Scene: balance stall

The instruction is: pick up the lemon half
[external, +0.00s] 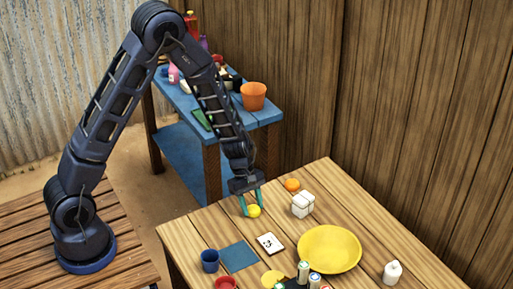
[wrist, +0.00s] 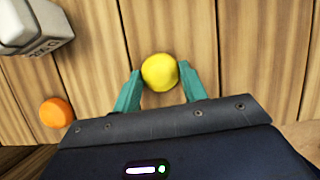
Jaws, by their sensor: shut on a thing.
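The lemon half (external: 254,212) is a small rounded yellow thing at the far left part of the wooden table in the external view. It also shows in the wrist view (wrist: 159,71), at the upper middle. My gripper (external: 253,208) points down, with its two teal fingers on either side of the lemon half. In the wrist view my gripper (wrist: 160,76) is shut on it, one finger at its left and one at its right. The lemon half is at or very close to the tabletop; I cannot tell if it is lifted. Its cut face cannot be made out.
An orange ball-shaped thing (external: 291,184) and a white box (external: 302,204) stand close by. A white card (external: 270,244), blue square (external: 239,256), blue cup (external: 209,261) and large yellow plate (external: 329,249) are nearer the front. A white bottle (external: 392,272) stands at the right.

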